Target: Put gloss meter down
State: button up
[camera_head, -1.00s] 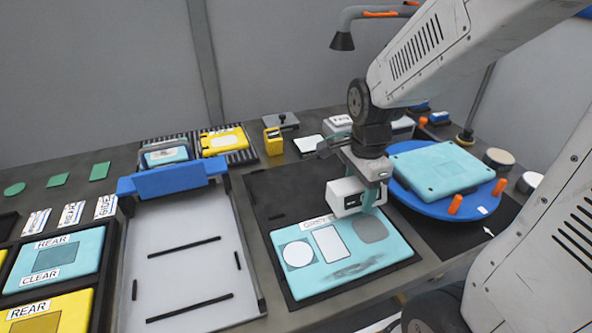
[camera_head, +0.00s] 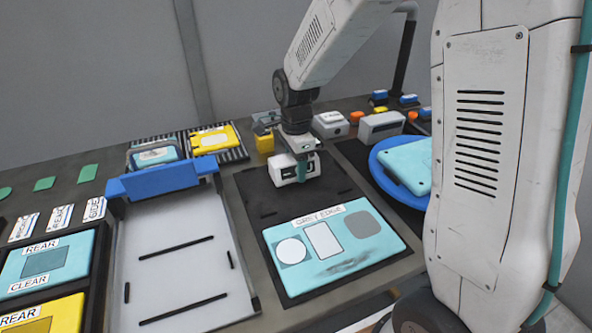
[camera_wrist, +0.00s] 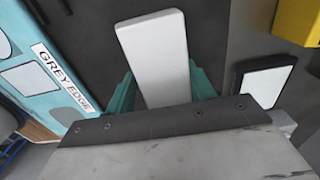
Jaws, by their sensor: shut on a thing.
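The gloss meter (camera_head: 287,172) is a white box with a dark display on its side. My gripper (camera_head: 302,168) is shut on it, with teal fingers on its sides. In the wrist view the white top of the gloss meter (camera_wrist: 155,52) shows between the teal fingers (camera_wrist: 162,88). It is over the dark mat (camera_head: 262,195), behind the teal panel labelled GREY EDGE (camera_head: 340,262). I cannot tell whether its underside touches the mat. The panel also shows at the left of the wrist view (camera_wrist: 30,72).
A grey tray with a blue bar (camera_head: 165,178) stands left of the mat. A yellow block (camera_head: 263,140) is behind. A blue turntable (camera_head: 385,178) with a teal panel is at the right. A white-topped dark pad (camera_wrist: 262,82) lies beside the gloss meter in the wrist view.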

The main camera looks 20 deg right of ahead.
jog(key=shift+f, duration=1)
jog(key=shift+f, duration=0.15)
jog(key=o, duration=1.3)
